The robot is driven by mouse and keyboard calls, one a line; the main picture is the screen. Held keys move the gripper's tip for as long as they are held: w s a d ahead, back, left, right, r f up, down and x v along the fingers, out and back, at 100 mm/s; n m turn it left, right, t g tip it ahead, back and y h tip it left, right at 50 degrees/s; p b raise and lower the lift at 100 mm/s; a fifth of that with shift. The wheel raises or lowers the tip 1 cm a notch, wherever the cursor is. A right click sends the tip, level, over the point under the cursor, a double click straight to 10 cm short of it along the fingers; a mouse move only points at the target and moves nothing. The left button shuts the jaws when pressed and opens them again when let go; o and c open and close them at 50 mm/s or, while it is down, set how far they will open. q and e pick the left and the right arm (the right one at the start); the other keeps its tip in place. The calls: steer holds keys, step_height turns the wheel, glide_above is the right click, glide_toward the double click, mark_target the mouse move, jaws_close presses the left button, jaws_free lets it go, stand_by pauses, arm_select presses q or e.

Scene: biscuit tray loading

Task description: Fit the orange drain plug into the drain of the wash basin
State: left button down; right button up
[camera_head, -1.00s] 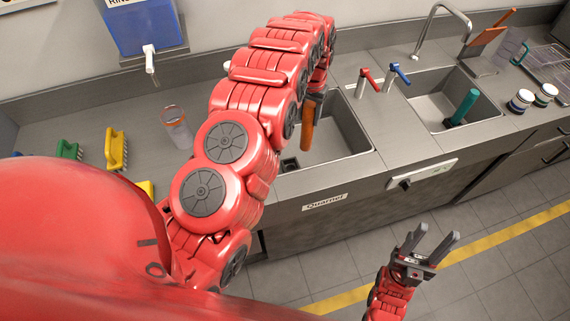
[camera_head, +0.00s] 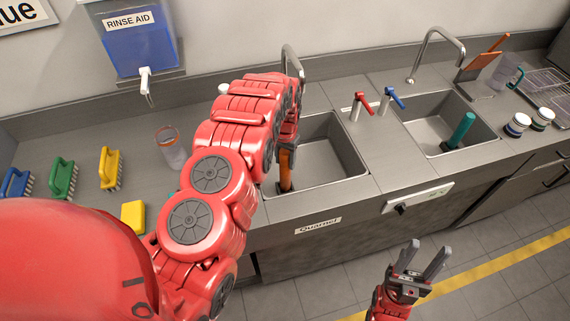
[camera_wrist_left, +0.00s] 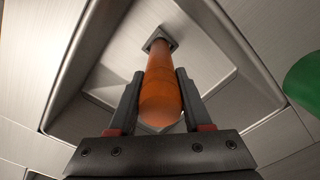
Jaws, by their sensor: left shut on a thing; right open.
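The orange drain plug (camera_head: 285,172) stands roughly upright in the left wash basin (camera_head: 335,158). My left gripper (camera_head: 288,147) is shut on it; the wrist view shows both fingers around the orange handle (camera_wrist_left: 163,88). In that view the plug's far end meets the square drain (camera_wrist_left: 160,40), overlapping it. I cannot tell how deep it sits. In the head view the plug and my arm hide the drain. My right gripper (camera_head: 423,259) is open and empty, in front of the counter.
A second basin (camera_head: 425,128) to the right holds a teal plug (camera_head: 462,130). Red (camera_head: 359,104) and blue (camera_head: 391,97) taps stand between the basins. A clear cup (camera_head: 171,150), brushes and a yellow sponge (camera_head: 133,216) lie on the left counter.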

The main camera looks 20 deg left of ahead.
arm_select(q)
step_height(320, 180, down, 2)
steer(key=shift+f+p, duration=0.25)
steer(key=shift+p, duration=0.2)
steer(key=shift+w, duration=0.1)
steer(key=shift+f, duration=0.2)
steer(key=shift+c, duration=1.7)
jaws_free()
